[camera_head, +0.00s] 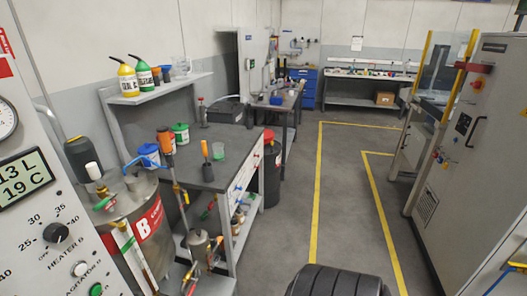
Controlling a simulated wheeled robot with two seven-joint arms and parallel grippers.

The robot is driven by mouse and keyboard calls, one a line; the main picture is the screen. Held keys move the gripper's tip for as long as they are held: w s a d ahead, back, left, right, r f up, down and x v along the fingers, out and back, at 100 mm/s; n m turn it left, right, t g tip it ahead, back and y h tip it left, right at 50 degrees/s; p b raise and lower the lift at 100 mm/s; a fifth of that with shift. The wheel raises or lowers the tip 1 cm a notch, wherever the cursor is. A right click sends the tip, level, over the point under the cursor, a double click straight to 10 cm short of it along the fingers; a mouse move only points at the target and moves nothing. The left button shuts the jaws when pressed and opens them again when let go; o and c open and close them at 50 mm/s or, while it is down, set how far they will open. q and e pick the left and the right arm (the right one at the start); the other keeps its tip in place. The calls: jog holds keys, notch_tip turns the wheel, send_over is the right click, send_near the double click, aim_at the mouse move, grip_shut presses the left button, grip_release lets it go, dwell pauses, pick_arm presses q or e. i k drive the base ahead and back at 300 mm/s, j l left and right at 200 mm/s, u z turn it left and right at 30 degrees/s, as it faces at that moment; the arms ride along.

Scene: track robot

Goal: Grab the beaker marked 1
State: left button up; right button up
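A small greenish see-through beaker (218,150) stands on the dark top of the workbench (222,137), left of centre. A clear glass vessel (180,67) stands on the raised shelf (172,86) behind it. Both are too small for me to read any number, so I cannot tell which is marked 1. Neither of my grippers shows in the view.
An orange-handled tool (205,150), a green-lidded tub (181,133) and a blue-lidded tub (149,153) stand near the beaker. A control panel (45,205) and a metal tank (137,205) fill the left front. A grey cabinet (478,150) stands right.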

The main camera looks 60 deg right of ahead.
aim_at(219, 153)
jog(key=z, duration=1.65)
jog(key=i+l+z, duration=0.35)
jog(key=i+l, duration=1)
jog(key=i, duration=0.15)
